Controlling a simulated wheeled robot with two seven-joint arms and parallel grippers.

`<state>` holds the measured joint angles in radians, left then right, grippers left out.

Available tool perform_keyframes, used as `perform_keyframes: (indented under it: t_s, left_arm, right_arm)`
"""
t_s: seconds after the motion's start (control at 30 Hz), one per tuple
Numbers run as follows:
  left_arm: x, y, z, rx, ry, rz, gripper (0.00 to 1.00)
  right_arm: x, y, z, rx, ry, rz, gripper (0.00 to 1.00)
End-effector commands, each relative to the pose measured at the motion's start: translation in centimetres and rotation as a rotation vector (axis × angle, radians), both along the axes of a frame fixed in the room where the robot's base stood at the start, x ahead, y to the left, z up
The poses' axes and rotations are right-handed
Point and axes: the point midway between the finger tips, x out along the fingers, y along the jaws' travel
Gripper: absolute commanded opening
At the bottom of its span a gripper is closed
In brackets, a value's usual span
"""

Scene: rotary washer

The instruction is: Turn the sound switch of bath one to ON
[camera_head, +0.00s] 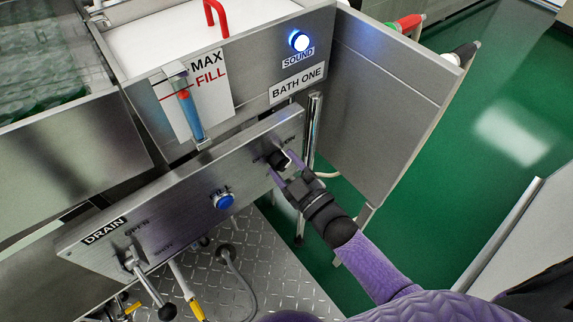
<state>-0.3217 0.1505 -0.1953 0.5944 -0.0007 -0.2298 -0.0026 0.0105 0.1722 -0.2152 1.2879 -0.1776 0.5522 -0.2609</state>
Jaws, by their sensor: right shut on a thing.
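The sound switch (278,160) is a black rotary knob at the right end of the steel control panel (180,205) under bath one. My right gripper (280,167) is shut on this knob, with its purple fingers on either side of it. The gripper covers part of the knob and its labels, so I cannot read its position. Above it, the SOUND lamp (299,41) glows blue-white, with the BATH ONE label (297,82) below the lamp. My left gripper is not in view.
A blue button (223,201) sits mid-panel. The DRAIN lever (148,287) juts out at the lower left. A steel side wall (385,110) stands right of the bath. A level gauge (187,110) is fixed on the bath front.

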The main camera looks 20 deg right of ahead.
Motion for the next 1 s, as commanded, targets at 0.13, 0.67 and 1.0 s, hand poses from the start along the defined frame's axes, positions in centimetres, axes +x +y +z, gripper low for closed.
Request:
perform_keyframes:
  t_s: [0.13, 0.67, 1.0]
  left_arm:
    - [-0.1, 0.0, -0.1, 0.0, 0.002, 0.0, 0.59]
    - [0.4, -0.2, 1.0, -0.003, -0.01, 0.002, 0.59]
    - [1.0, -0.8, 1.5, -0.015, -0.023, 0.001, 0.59]
  right_arm:
    - [-0.3, 0.2, -0.6, -0.003, 0.016, 0.004, 0.71]
    - [-3.7, -1.2, -0.5, -0.003, 0.01, 0.002, 0.92]
    - [-9.3, -3.1, -1.5, -0.002, 0.009, 0.004, 0.92]
